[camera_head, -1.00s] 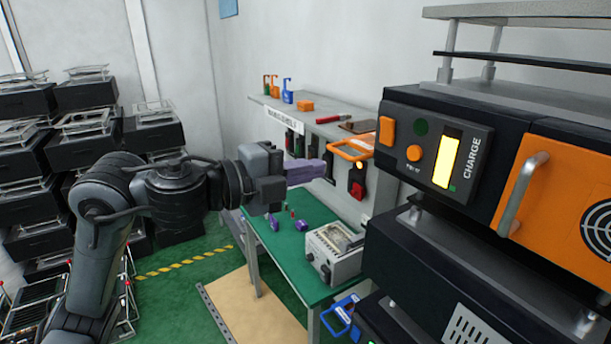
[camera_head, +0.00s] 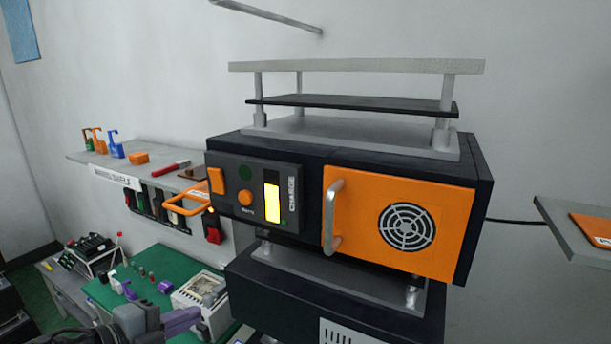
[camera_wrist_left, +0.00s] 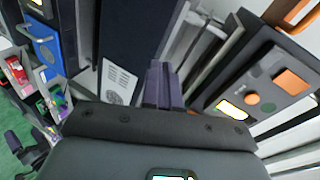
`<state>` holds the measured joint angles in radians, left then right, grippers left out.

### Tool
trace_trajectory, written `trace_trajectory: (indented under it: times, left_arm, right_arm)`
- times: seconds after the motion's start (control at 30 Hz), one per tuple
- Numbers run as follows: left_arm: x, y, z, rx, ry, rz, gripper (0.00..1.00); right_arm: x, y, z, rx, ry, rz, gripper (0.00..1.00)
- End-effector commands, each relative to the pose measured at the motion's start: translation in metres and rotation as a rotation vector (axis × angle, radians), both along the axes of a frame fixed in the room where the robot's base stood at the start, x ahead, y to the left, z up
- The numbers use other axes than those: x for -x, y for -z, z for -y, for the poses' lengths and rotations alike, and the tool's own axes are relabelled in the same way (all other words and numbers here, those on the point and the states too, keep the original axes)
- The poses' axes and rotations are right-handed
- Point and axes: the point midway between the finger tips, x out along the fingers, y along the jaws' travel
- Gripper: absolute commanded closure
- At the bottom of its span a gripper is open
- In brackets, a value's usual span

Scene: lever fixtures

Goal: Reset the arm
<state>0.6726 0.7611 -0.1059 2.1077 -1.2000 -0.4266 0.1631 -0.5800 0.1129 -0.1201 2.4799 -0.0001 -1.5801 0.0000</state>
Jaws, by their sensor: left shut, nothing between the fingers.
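My left gripper (camera_head: 182,320) is at the bottom of the head view, its purple fingers shut and empty, in front of the green-topped workbench. In the left wrist view its fingers (camera_wrist_left: 160,84) are together with nothing between them. The black charging unit (camera_head: 262,150) has an orange door (camera_head: 365,225) with a silver handle (camera_head: 333,217). Its control panel (camera_head: 255,205) carries orange buttons and a lit yellow bar, and the panel also shows in the left wrist view (camera_wrist_left: 262,98). The gripper is apart from the unit. My right gripper is not in view.
The workbench (camera_head: 178,262) holds a white-and-grey box (camera_head: 203,296) and small purple items. Another shelf (camera_head: 580,235) juts in at the right.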

Motion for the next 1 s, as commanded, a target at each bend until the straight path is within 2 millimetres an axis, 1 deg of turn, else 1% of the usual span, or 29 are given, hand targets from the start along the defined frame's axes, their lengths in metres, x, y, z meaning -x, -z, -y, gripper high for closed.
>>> trace_trajectory:
  times: [0.03,0.1,0.2,0.3,0.37,0.4,0.47,0.57,0.67,0.8,0.9,1.0]
  left_arm:
    - [0.008,0.029,0.016,0.035,0.025,-0.075,1.00]
    - [0.022,0.065,0.036,0.092,0.043,-0.156,1.00]
    - [0.043,0.108,0.060,0.184,0.030,-0.257,1.00]
    - [0.068,0.143,0.079,0.280,-0.021,-0.351,1.00]
    - [0.083,0.161,0.088,0.338,-0.071,-0.405,1.00]
    - [0.094,0.172,0.092,0.377,-0.111,-0.443,1.00]
    - [0.110,0.187,0.096,0.433,-0.187,-0.499,1.00]
    - [0.138,0.208,0.095,0.518,-0.344,-0.595,1.00]
    - [0.166,0.227,0.085,0.581,-0.522,-0.690,1.00]
    - [0.207,0.247,0.062,0.641,-0.796,-0.821,1.00]
    - [0.233,0.254,0.041,0.669,-0.997,-0.904,1.00]
    - [0.244,0.254,0.024,0.688,-1.138,-0.950,1.00]
  right_arm:
    - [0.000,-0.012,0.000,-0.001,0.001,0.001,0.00]
    - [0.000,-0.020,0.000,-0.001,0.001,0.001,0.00]
    - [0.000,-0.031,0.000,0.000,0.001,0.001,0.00]
    - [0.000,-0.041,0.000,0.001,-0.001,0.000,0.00]
    - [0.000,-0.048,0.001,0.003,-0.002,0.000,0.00]
    - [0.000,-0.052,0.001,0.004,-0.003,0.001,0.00]
    - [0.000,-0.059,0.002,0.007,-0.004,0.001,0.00]
    - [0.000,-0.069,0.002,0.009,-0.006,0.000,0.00]
    - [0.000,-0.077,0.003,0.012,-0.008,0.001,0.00]
    - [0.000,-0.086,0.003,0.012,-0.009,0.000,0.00]
    - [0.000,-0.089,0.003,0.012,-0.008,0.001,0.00]
    - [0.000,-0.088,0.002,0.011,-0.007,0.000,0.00]
